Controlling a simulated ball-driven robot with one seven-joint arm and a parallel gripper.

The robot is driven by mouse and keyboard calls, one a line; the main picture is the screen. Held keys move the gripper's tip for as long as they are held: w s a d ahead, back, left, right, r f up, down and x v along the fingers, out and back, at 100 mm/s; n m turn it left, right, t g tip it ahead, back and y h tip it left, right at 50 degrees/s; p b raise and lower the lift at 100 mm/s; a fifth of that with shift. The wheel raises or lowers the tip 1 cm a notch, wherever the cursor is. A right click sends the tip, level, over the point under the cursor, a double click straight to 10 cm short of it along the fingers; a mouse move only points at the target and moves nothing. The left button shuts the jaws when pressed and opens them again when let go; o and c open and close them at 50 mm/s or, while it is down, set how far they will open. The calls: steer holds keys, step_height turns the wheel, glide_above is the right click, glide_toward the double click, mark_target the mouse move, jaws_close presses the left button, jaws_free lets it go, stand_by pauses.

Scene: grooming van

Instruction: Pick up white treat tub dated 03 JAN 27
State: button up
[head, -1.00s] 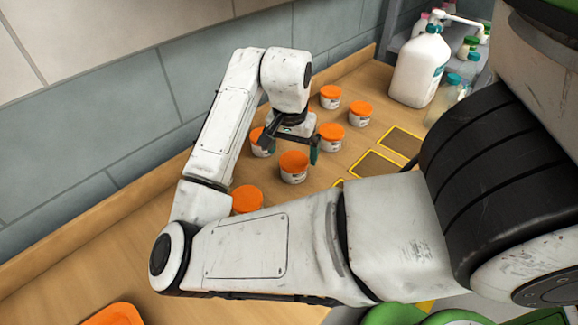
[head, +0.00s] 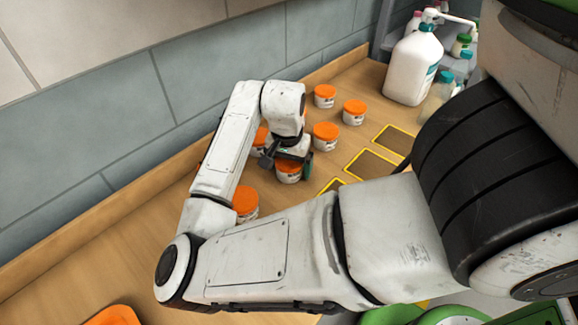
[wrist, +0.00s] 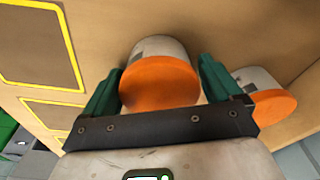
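Several white treat tubs with orange lids stand on the wooden counter. One tub (head: 289,172) is directly under my gripper (head: 287,165) in the head view. In the wrist view this tub (wrist: 160,80) lies between the two green fingers of my gripper (wrist: 158,88), with a small gap visible beside its lid. The fingers are spread to either side of it. A second tub (wrist: 266,92) is just outside the right finger in the wrist view. Other tubs stand nearby, including one behind (head: 325,135) and one in front (head: 245,201). No date is readable on any label.
Yellow-outlined rectangles (head: 373,164) mark the counter right of the tubs. A large white pump jug (head: 412,68) and small bottles stand at the back right. A tiled wall (head: 110,120) runs along the left. An orange item (head: 113,315) lies at the bottom left.

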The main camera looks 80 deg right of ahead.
steer(key=c, duration=0.9)
steer(key=shift+r, duration=0.1)
